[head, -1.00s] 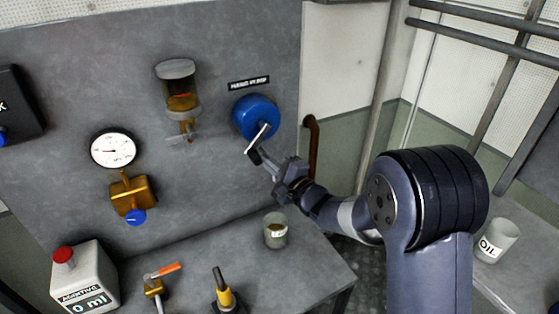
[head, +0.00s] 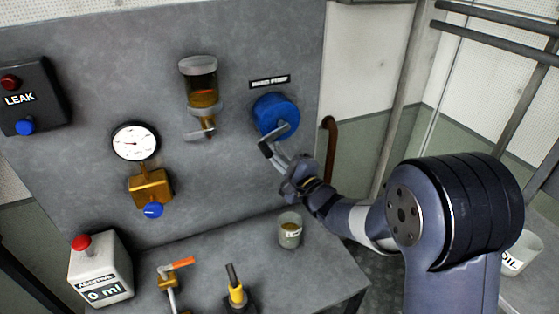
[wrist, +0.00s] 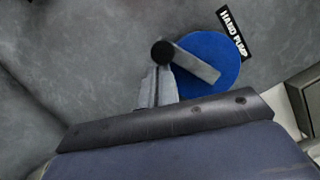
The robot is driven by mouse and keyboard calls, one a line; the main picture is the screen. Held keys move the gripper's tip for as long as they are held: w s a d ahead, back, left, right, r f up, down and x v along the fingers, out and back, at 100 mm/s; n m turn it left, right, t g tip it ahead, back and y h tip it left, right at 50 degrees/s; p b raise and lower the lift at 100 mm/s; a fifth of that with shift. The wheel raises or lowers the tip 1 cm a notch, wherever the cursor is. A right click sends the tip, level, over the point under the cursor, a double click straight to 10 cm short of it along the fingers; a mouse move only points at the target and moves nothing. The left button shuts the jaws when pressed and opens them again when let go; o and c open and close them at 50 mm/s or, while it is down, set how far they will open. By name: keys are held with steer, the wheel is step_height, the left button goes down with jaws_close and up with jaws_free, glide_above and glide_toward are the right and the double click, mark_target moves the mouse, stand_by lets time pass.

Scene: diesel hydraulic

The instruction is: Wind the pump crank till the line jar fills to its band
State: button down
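The hand pump is a blue disc (head: 275,115) on the grey panel, with a grey crank arm (wrist: 203,62) ending in a black knob (wrist: 163,52). The arm points left and slightly up from the disc in the wrist view. My gripper (head: 265,147) is at the crank's outer end; in the wrist view its fingers (wrist: 160,85) lie close together and meet the knob, which partly hides their tips. I cannot read the level against the band exactly.
A small cup (head: 290,230) stands on the bench below the pump. A gauge (head: 135,142), brass valve (head: 151,188) and leak box (head: 30,97) are left. An additive can (head: 100,270), orange-handled valve (head: 172,275) and yellow-black tool (head: 236,290) line the front.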

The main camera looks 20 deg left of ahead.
steer(key=shift+s, duration=0.1)
steer(key=r+b+v, duration=0.1)
steer(key=b+v, duration=0.1)
steer(key=v, duration=0.8)
steer(key=shift+d+f+b, duration=0.4)
steer(key=shift+f, duration=0.1)
steer(key=c, duration=2.2)
jaws_free()
